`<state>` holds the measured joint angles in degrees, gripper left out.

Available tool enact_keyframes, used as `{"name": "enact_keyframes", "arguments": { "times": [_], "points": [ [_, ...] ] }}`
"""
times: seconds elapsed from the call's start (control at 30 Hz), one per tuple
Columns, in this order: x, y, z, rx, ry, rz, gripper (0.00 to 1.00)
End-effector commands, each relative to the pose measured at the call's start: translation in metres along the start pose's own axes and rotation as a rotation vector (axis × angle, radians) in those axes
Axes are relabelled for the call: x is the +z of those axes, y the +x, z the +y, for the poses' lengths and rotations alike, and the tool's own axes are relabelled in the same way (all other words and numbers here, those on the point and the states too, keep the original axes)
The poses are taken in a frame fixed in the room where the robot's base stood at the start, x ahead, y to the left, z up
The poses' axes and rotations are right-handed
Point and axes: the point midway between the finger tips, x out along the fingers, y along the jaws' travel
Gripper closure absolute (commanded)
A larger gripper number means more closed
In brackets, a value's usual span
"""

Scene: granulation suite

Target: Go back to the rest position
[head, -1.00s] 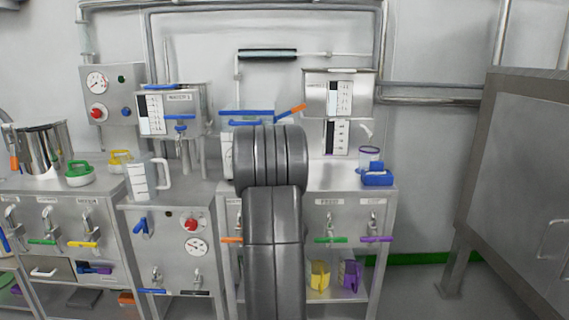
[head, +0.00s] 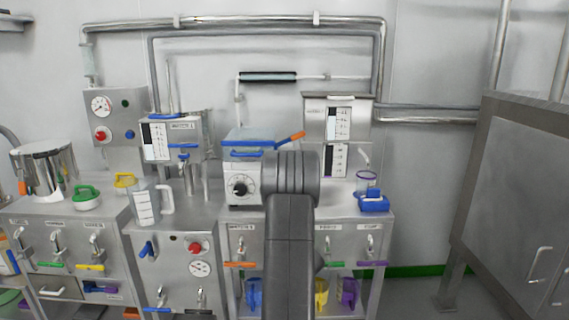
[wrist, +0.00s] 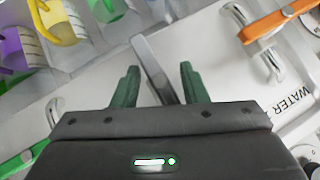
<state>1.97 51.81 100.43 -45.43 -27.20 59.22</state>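My fingers cannot be seen there.
A steel pot (head: 43,170), a clear jug (head: 146,204) and a white device with a dial (head: 241,183) stand on the counters. A blue-based cup (head: 370,198) is at the right. Purple (wrist: 15,55) and yellow (wrist: 58,22) scoops or jugs are close in the wrist view. A large steel cabinet (head: 520,190) stands at right.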

Motion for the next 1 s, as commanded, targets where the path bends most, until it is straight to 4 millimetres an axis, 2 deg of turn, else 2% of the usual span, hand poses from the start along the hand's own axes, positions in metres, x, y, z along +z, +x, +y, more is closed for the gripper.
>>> {"name": "enact_keyframes", "arguments": {
  "times": [0.3, 0.73, 1.0],
  "points": [
    [0.001, 0.000, 0.001, -0.087, 0.088, -0.001, 0.60],
    [-0.001, -0.001, 0.000, -0.093, 0.094, 0.001, 0.60],
    [-0.014, -0.020, -0.006, -0.075, 0.070, 0.018, 0.60]
  ]
}}
